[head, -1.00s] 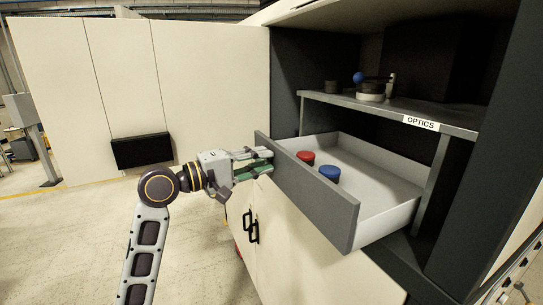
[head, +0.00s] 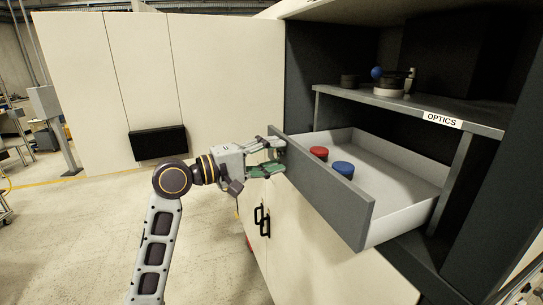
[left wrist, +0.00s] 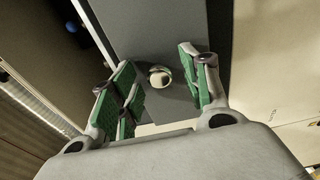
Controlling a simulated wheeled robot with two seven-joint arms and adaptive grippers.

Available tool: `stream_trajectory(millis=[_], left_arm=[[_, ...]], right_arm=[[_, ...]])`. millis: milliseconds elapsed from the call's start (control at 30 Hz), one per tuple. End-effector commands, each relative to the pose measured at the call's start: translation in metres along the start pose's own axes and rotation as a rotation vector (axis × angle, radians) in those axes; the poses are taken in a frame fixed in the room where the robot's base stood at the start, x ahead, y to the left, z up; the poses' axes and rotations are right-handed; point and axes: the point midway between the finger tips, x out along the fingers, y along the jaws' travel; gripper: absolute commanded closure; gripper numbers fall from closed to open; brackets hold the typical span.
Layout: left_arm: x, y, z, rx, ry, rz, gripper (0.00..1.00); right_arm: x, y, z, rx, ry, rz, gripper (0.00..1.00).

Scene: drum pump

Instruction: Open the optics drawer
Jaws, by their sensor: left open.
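The optics drawer (head: 327,199) is pulled well out from under the shelf labelled OPTICS (head: 441,119). A red-capped item (head: 319,153) and a blue-capped item (head: 343,169) stand inside it near the front panel. My left gripper (head: 274,157) is open at the left end of the drawer's grey front panel. In the left wrist view a round pale knob (left wrist: 159,77) on the grey panel lies between my spread green-padded fingers (left wrist: 163,88). I cannot tell whether any finger touches it. My right gripper is not in view.
A shelf above the drawer holds a device with a blue ball (head: 377,73). Below are cabinet doors with black handles (head: 262,220). A large cream panel with a black box (head: 158,143) stands at left. The floor (head: 75,240) at lower left is clear.

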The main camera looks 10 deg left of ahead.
Motion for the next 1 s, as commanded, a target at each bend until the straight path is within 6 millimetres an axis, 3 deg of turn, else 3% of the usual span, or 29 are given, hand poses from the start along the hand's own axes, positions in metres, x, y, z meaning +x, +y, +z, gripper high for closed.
stream_trajectory(millis=[267, 1000], left_arm=[[-0.013, 0.0, -0.001, 0.0, 0.002, -0.001, 0.54], [-0.1, -0.001, -0.001, -0.001, 0.002, -0.001, 0.54]], right_arm=[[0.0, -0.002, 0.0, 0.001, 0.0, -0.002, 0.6], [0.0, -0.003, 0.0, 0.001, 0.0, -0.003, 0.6]])
